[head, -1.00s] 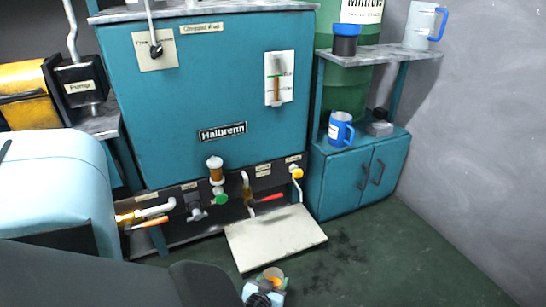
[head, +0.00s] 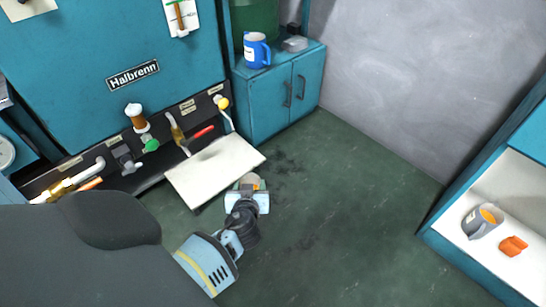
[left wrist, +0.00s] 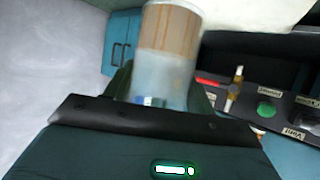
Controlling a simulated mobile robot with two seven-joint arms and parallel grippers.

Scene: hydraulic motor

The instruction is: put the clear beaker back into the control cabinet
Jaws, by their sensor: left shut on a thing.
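My left gripper (head: 249,188) is out over the dark green floor, in front of the white tray. It is shut on the clear beaker (head: 249,180), whose small top shows above the fingers. In the left wrist view the beaker (left wrist: 169,50) is see-through, with a brownish upper part and a paler lower part between the fingers. A teal open-fronted cabinet (head: 440,222) with a white inside stands at the right edge of the head view; no label shows on it. My right gripper is not in view.
A grey mug (head: 480,223) and an orange piece (head: 513,246) sit in the open cabinet. A two-door teal cabinet (head: 279,100) bears a blue mug (head: 256,51). The Halbrenn unit (head: 110,50) has valves above the white tray (head: 214,172). The floor between is clear.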

